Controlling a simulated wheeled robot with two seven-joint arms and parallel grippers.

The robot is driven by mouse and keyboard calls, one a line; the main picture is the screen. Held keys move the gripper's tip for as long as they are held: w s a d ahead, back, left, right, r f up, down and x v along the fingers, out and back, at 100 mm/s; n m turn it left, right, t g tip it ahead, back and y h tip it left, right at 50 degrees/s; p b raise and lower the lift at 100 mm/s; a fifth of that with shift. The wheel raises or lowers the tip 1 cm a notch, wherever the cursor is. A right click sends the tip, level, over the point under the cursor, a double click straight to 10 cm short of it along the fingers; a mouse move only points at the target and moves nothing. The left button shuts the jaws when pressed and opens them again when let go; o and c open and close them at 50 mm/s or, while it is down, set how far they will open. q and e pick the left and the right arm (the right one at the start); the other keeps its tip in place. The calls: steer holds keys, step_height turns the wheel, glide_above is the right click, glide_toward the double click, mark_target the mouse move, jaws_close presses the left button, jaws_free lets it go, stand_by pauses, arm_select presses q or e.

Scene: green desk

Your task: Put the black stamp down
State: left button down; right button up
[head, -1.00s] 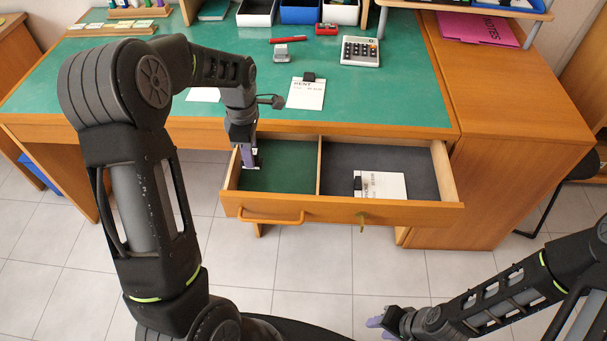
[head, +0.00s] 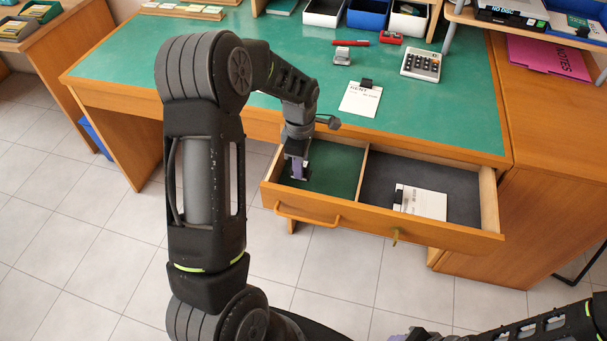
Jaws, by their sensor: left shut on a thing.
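The open drawer (head: 352,224) has a green-lined left compartment (head: 336,170) and a grey-lined right compartment (head: 452,179). My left gripper (head: 298,174) reaches down into the left compartment, near its left wall. It is shut on a small dark thing, taken as the black stamp, which the fingers mostly hide. I cannot tell whether it touches the drawer floor. My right gripper (head: 414,335) is at the bottom edge, mostly cut off, away from the drawer.
A white card (head: 427,204) with a black clip lies in the right compartment. On the green desk top (head: 440,115) are another clipped card (head: 360,100), a calculator (head: 421,64), a grey metal object (head: 342,56) and a red stapler-like object (head: 390,38). The back holds bins (head: 367,14).

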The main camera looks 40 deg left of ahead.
arm_select(q)
steer(key=shift+f, duration=0.4)
steer(key=shift+f, duration=1.85)
steer(key=shift+f, duration=0.1)
steer(key=shift+f, duration=0.15)
steer(key=c, duration=1.1)
jaws_free()
step_height(320, 180, up, 12)
steer(key=shift+r, duration=0.25)
